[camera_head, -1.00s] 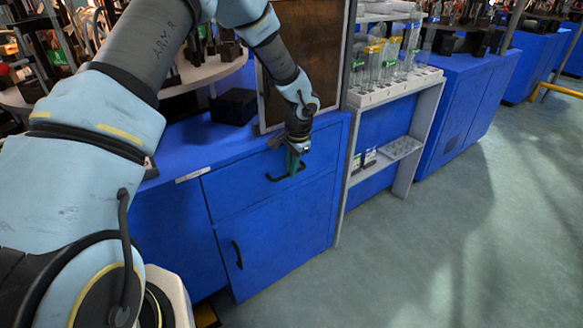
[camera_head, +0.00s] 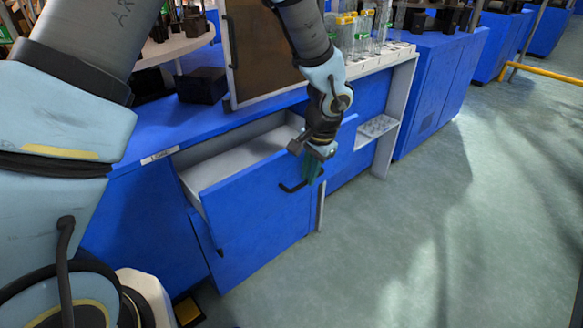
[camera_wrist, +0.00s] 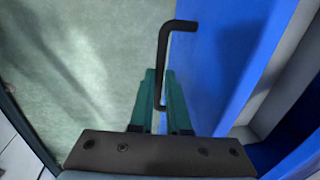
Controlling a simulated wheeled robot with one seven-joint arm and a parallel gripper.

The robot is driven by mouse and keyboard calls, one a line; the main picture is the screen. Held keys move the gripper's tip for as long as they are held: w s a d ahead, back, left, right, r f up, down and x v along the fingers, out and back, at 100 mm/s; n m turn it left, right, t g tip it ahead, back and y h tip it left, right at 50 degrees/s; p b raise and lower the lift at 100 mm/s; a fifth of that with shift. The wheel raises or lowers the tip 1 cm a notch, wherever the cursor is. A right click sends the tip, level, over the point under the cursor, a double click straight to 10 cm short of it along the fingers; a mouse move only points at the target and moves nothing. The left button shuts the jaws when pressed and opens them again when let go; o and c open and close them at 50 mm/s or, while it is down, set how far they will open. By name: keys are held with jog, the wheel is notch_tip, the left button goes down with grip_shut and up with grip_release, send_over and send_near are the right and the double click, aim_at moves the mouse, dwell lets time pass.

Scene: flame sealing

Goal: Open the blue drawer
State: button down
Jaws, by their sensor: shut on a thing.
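The blue drawer (camera_head: 262,188) is pulled out from the blue cabinet, and its light grey inside shows from above. The part of the inside that I can see looks empty. Its black handle (camera_head: 291,187) is on the front face, and it also shows in the wrist view (camera_wrist: 166,50). My gripper (camera_head: 313,175) is at the right end of the handle. In the wrist view my gripper's green fingers (camera_wrist: 163,88) are shut on the handle, one on each side of its lower part.
A lower blue cabinet door (camera_head: 255,245) is under the drawer. A white rack (camera_head: 385,70) with clear tubes stands to the right. A black box (camera_head: 202,85) sits on the countertop. The green floor in front and to the right is clear.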

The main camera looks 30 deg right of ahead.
jog(key=shift+s+d+b, duration=0.25)
jog(key=shift+s, duration=0.95)
jog(key=shift+s+d+b, duration=0.25)
jog(key=shift+s, duration=0.95)
jog(key=c, duration=0.9)
grip_release()
jog(key=r, duration=0.3)
jog(key=s+r, duration=0.1)
jog(key=r, duration=0.3)
jog(key=s+r, duration=0.1)
jog(key=r, duration=0.2)
jog(key=shift+d+r, duration=0.2)
jog(key=shift+r, duration=0.1)
